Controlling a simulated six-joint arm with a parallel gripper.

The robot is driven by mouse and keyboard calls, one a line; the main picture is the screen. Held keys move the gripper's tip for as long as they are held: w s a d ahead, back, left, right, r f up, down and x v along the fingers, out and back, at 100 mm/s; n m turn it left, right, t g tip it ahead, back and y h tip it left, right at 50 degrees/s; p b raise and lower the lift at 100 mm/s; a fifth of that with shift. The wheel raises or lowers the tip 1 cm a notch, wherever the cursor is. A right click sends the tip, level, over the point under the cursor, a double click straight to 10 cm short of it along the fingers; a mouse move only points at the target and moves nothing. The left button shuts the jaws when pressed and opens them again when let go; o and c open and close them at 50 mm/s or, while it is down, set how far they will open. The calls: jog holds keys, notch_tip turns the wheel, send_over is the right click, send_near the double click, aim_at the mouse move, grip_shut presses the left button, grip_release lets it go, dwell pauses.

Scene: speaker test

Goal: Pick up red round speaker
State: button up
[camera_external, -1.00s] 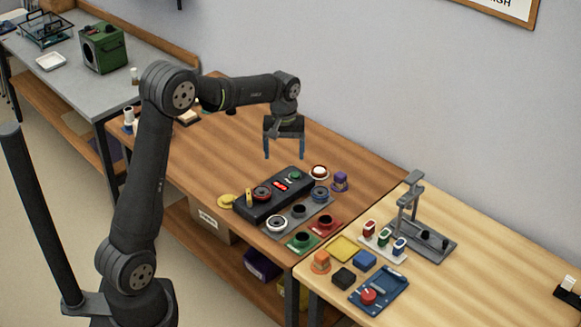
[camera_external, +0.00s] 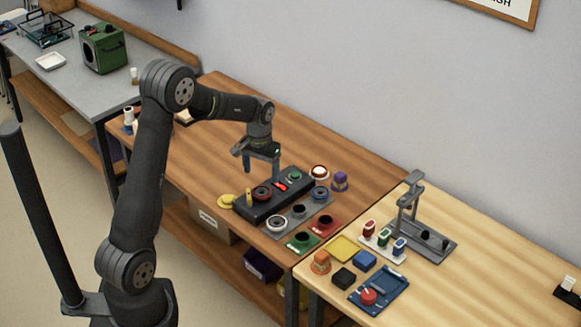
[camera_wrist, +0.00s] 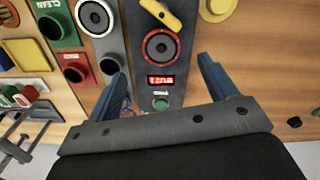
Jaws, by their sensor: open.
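The red round speaker (camera_external: 262,193) is a dark disc with a red rim, set on top of a long black box (camera_external: 250,212). In the wrist view the red round speaker (camera_wrist: 160,47) lies near the top centre, beyond a red lit display. My gripper (camera_external: 262,171) is open and empty above the box, with its blue fingers pointing down. In the wrist view my gripper (camera_wrist: 162,72) has its fingers on either side of the box, short of the speaker. It appears apart from the speaker, though the exact height is hard to tell.
A yellow lever (camera_wrist: 160,14) lies beside the speaker on the box, and a green button (camera_external: 295,175) is at its other end. A grey tray with a white-rimmed speaker (camera_external: 277,223) stands alongside. A purple part (camera_external: 340,181) stands behind. The brown table's left part is mostly clear.

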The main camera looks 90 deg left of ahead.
aim_at(262, 191)
notch_tip(262, 191, down, 7)
jog(key=shift+a+f, duration=0.1)
jog(key=shift+f, duration=0.1)
dwell(0.3)
jog(key=shift+c, duration=0.5)
jog(key=c, duration=1)
jog(key=shift+r, duration=0.1)
